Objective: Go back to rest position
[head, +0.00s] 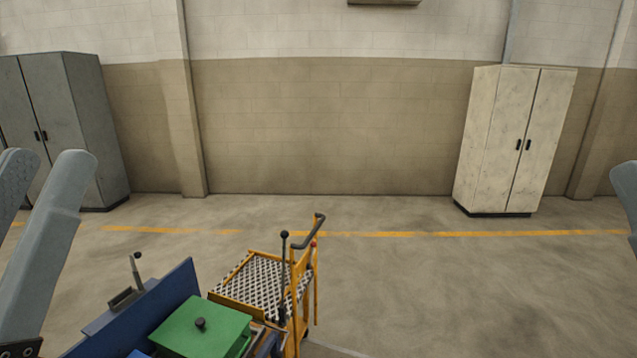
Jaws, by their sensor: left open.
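My left arm comes in at the left edge as raised grey links. My left gripper (20,348) shows only as a small dark part in the bottom left corner, cut off by the picture's edge; it is open, and I see nothing held in it. It is beside and left of a blue panel (180,290), apart from it as far as I can tell. At the right edge only a rounded grey piece of my right arm shows; my right gripper is out of view.
A green box (205,330) with a black knob stands by the blue panel. A yellow cart (258,285) with a tread-plate top and upright levers is right of it. A grey cabinet (85,130) and a cream cabinet (512,140) stand at the wall. The right floor is clear.

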